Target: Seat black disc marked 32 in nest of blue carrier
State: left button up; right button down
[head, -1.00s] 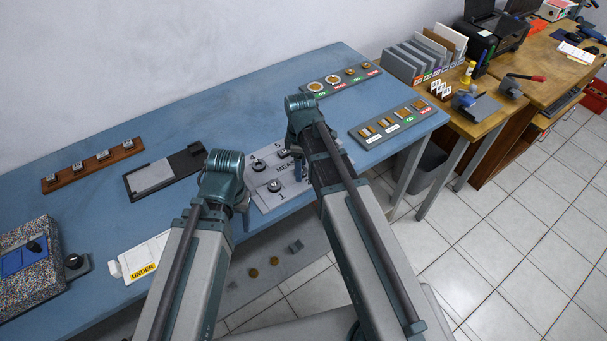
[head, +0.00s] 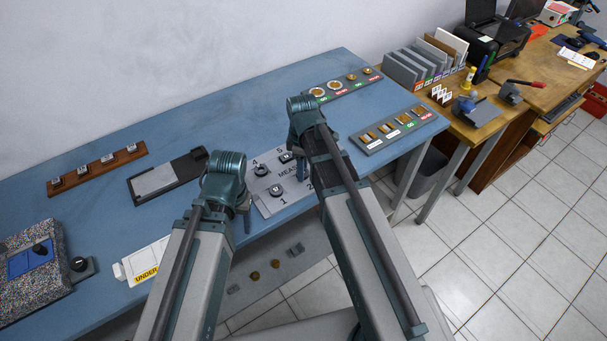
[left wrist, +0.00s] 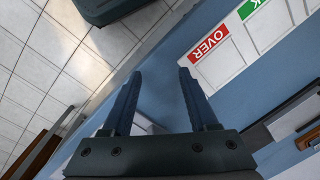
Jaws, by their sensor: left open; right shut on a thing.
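Black discs sit on the grey MEASURE plate (head: 268,205); one is at the front (head: 276,189) and another behind it (head: 262,171). Their marks are too small to read, so I cannot tell which is 32. A blue carrier (head: 22,264) with a black knob-like part on it seems to lie on the speckled stone block at far left. My left gripper (head: 246,220) is by the plate's left edge, mostly hidden by its arm. In the left wrist view it is open and empty (left wrist: 160,80). My right gripper (head: 294,142) is over the plate's far right part; what it holds is hidden.
A wooden rack (head: 98,171) with several small blocks, a dark tray (head: 168,181) and a white UNDER box (head: 145,262) stand on the blue bench. Two grey trays of parts, one here (head: 375,143), lie to the right. The bench's back middle is clear.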

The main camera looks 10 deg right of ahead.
pick_arm(q)
jog(key=shift+r+p, duration=1.4)
jog(key=shift+r, duration=0.3)
pick_arm(e)
jog(key=shift+r, duration=1.7)
